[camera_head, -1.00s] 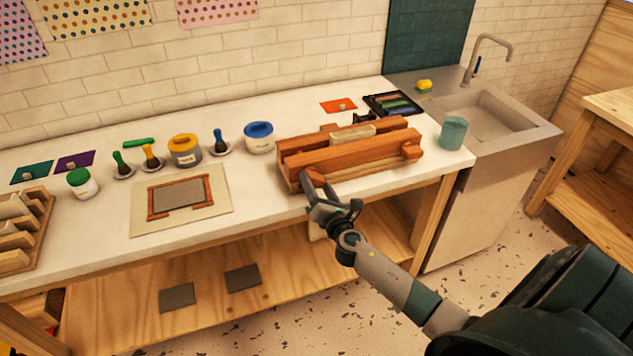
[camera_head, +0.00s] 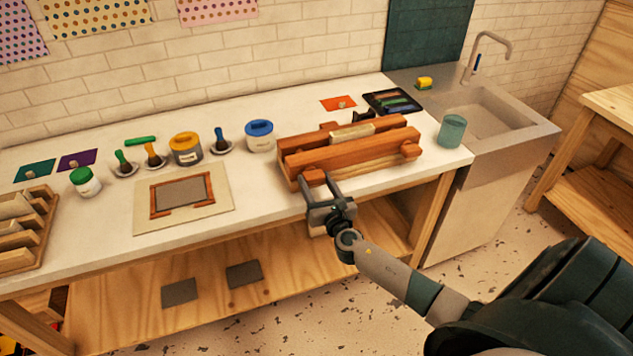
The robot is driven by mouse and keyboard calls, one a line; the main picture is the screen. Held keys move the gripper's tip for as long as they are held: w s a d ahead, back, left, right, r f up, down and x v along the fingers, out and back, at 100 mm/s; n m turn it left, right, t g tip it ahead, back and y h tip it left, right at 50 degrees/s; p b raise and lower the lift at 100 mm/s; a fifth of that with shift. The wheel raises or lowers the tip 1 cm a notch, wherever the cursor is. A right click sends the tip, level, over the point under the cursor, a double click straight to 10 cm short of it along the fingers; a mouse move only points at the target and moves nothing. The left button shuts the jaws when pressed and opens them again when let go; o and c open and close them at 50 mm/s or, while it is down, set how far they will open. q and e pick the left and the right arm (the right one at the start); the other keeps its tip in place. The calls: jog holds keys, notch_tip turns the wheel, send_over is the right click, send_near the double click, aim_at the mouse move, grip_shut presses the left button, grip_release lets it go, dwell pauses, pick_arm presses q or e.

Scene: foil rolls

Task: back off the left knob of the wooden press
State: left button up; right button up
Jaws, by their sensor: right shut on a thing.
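The wooden press (camera_head: 352,155) lies on the white worktop near its front right part, with reddish-brown beams and a pale block (camera_head: 352,132) between them. Its left knob (camera_head: 313,177) sticks out at the front left end. Its right knob (camera_head: 410,150) shows free at the front right end. My right gripper (camera_head: 319,190) reaches up from below right and is shut on the left knob, one finger to each side of it. The fingers hide part of the knob. My left gripper is not in view.
A teal cup (camera_head: 452,131) stands right of the press, by the sink (camera_head: 485,118). A blue-lidded tub (camera_head: 260,136) stands close behind left. A board with a wooden frame (camera_head: 182,195) lies to the left. The worktop's front edge runs just under my gripper.

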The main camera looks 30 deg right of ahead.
jog(key=shift+w+r, duration=0.15)
jog(key=shift+r, duration=0.15)
jog(key=o, duration=0.9)
jog(key=shift+o, duration=0.7)
jog(key=shift+w+a+f, duration=0.1)
jog(key=shift+w+f, duration=0.05)
jog(key=shift+f, duration=0.15)
jog(key=shift+s+f, duration=0.1)
jog(key=shift+s, duration=0.65)
jog(key=b+v, duration=0.4)
jog(key=v, duration=1.2)
jog(key=shift+a, duration=0.25)
jog(key=shift+w, duration=0.1)
